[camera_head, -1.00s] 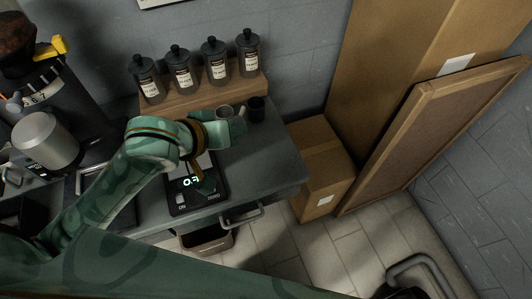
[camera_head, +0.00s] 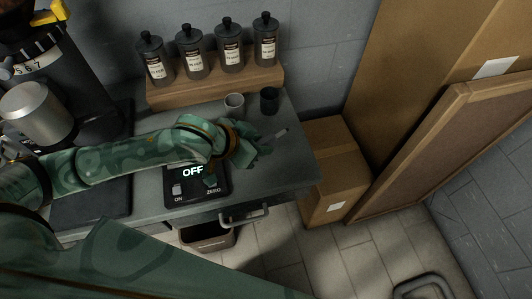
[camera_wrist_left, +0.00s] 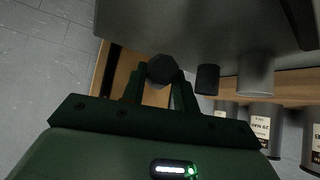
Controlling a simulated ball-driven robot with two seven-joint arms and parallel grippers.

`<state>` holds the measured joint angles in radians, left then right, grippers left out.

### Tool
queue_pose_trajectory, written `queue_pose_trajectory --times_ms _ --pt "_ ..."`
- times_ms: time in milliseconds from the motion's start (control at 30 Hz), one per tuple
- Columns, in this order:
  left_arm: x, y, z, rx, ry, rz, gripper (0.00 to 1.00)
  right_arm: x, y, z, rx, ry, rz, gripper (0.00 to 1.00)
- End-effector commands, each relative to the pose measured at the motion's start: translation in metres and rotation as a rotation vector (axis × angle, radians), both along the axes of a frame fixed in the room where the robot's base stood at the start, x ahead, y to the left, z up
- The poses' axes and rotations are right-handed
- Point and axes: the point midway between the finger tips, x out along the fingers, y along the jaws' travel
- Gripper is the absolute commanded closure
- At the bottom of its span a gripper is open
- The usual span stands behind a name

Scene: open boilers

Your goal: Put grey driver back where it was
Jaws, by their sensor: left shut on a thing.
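The grey driver shows in the head view as a thin grey shaft (camera_head: 281,133) sticking out past the fingers to the right. Its dark, faceted end (camera_wrist_left: 161,69) shows between the fingers in the left wrist view. My left gripper (camera_head: 258,142) is shut on it, over the right part of the grey counter (camera_head: 285,168), in front of the two cups. Most of the driver is hidden by the fingers. I cannot tell whether the driver touches the counter. My right gripper is not in view.
A light cup (camera_head: 234,104) and a dark cup (camera_head: 269,100) stand behind the gripper. Several labelled canisters (camera_head: 229,58) stand on a wooden shelf (camera_head: 215,90). A black scale (camera_head: 209,199) reading OFF lies under my left arm. Cardboard boxes (camera_head: 333,165) stand right of the counter.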

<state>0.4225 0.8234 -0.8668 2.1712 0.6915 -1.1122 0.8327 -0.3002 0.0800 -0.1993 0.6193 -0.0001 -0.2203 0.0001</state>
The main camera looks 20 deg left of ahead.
Motion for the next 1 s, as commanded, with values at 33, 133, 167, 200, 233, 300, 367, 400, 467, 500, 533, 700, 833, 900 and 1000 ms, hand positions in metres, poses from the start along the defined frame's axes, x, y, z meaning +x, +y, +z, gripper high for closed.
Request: queue_pose_trajectory --times_ms 33,133,167,200,233,300,367,400,467,500,533,700,833,900,1000 --pt "0.005 -0.003 -0.01 -0.001 0.002 0.0 1.0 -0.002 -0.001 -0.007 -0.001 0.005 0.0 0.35" --pt "0.011 -0.005 -0.015 -0.001 -0.001 0.001 1.0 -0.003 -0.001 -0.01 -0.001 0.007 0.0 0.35" --pt "0.012 -0.005 -0.015 0.0 -0.001 0.001 1.0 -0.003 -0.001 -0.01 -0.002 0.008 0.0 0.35" --pt "0.013 -0.006 -0.017 0.0 -0.001 0.001 1.0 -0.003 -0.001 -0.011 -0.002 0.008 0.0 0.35" --pt "0.014 -0.006 -0.019 0.0 -0.001 0.001 1.0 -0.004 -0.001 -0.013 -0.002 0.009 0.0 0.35" --pt "0.02 -0.009 -0.028 -0.001 0.0 0.001 1.0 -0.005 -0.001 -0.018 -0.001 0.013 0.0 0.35" --pt "0.019 -0.009 -0.042 0.0 0.005 -0.001 1.0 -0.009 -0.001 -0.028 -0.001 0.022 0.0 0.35" --pt "0.018 -0.008 -0.05 0.0 0.005 -0.001 1.0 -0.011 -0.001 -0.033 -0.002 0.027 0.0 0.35" --pt "0.018 -0.008 -0.058 0.0 0.003 0.0 1.0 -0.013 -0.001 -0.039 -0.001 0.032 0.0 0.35" --pt "0.018 -0.008 -0.058 0.001 0.002 0.001 1.0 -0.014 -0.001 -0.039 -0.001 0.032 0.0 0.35" --pt "0.018 -0.008 -0.057 0.001 0.0 0.001 1.0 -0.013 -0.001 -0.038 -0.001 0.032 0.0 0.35" --pt "0.018 -0.008 -0.054 0.001 -0.002 0.001 1.0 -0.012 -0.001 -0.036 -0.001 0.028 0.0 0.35" --pt "0.018 -0.008 -0.055 0.001 -0.001 0.0 0.65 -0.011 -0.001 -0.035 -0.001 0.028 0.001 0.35" --pt "0.018 -0.008 -0.055 0.001 -0.002 0.0 0.49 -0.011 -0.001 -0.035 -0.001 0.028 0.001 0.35" --pt "0.018 -0.008 -0.055 0.001 -0.002 0.0 0.49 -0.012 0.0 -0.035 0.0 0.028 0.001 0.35"
